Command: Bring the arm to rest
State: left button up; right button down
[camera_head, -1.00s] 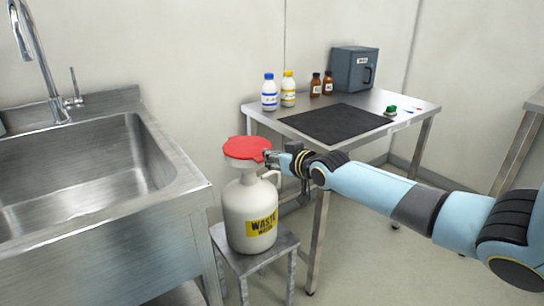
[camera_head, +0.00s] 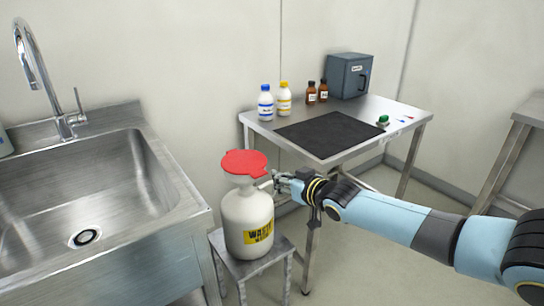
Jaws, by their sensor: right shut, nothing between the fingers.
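My right gripper (camera_head: 281,182) is shut and empty. It is just right of the white waste jug (camera_head: 247,215), near the jug's handle, and a little below the level of its red lid. I cannot tell whether it touches the handle. My right arm (camera_head: 385,218) reaches in from the right edge of the picture. The red lid (camera_head: 244,163) lies over the jug's mouth. The jug stands upright on a small metal stool (camera_head: 251,269) and has a yellow waste label. My left gripper is not in view.
A steel sink (camera_head: 90,190) with a tap is at left. Behind my arm a steel table (camera_head: 395,109) bears a black mat (camera_head: 330,134), several bottles, a grey box (camera_head: 350,74) and a green button (camera_head: 382,121). Another table edge (camera_head: 532,108) is at far right. Floor between is open.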

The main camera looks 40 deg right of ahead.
jog(key=s+a+f+g+b, duration=0.2)
jog(key=s+a+f+g, duration=0.15)
jog(key=s+f, duration=0.95)
jog(key=s+a+f+g+b, duration=0.1)
jog(key=s+a+f+g, duration=0.25)
jog(key=s+f, duration=0.85)
pick_arm(q)
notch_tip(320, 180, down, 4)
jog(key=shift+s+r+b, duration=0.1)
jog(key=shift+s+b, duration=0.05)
jog(key=shift+b, duration=0.7)
pick_arm(e)
jog(key=s+a+f+g, duration=0.2)
jog(key=s+f, duration=0.3)
jog(key=s, duration=0.3)
jog(key=s+a+f+n+g, duration=0.1)
jog(key=s+a+f+g, duration=0.1)
jog(key=s+f, duration=0.3)
jog(key=s+a+f+g+y, duration=0.1)
jog(key=s+a+f+g, duration=0.1)
jog(key=s, duration=1)
notch_tip(320, 180, down, 3)
jog(key=shift+a+r+n, duration=0.1)
jog(key=shift+a+n, duration=0.2)
jog(key=shift+a, duration=0.55)
jog(key=shift+s, duration=0.1)
